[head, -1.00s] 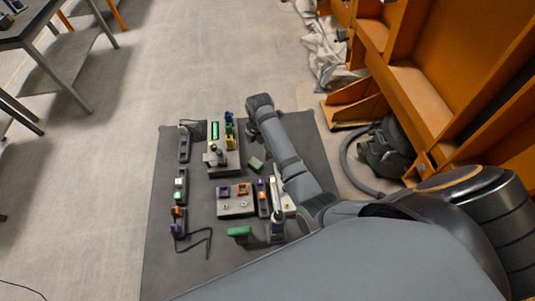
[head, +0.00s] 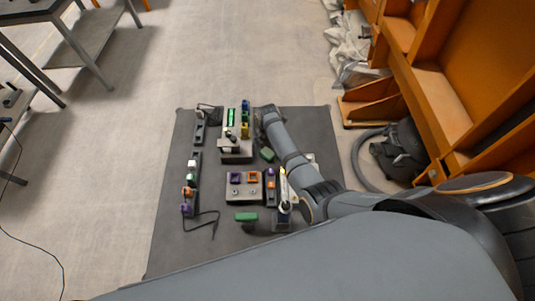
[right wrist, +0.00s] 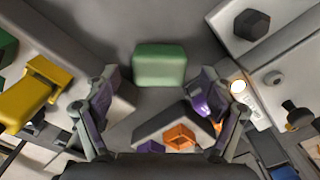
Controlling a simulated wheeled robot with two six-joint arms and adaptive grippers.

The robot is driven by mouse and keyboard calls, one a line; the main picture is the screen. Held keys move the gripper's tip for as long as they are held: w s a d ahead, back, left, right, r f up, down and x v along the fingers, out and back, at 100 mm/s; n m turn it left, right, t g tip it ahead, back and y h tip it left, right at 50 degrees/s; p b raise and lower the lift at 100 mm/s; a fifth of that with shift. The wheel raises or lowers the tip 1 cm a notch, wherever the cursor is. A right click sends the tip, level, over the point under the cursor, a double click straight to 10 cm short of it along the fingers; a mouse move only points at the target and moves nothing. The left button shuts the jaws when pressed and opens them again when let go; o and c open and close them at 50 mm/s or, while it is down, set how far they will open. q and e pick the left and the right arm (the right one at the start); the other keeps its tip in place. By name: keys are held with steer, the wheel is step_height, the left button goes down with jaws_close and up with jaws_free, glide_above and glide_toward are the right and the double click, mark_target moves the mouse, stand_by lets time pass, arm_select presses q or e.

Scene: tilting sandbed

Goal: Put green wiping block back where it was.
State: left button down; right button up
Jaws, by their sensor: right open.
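A green block (head: 267,155) lies on the dark mat, right of the grey fixture with the yellow parts. A green block also shows in the right wrist view (right wrist: 160,65), and it looks like the same one. My right gripper (right wrist: 158,82) is open, with one fingertip to each side of this block in that view; whether they touch it I cannot tell. In the head view my right arm reaches over the mat and its gripper is mostly hidden. A second, longer green block (head: 246,216) lies at the mat's near side. My left gripper is not in view.
A grey block with purple and orange square rings (head: 243,194) stands left of my right forearm. A yellow part (right wrist: 30,92) is left of my fingers in the wrist view. Dark rails with small blocks (head: 190,175) line the mat's left. Orange shelving (head: 460,90) stands at right.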

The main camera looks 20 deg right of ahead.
steer(key=shift+f, duration=0.95)
steer(key=c, duration=1.1)
steer(key=shift+r, duration=0.15)
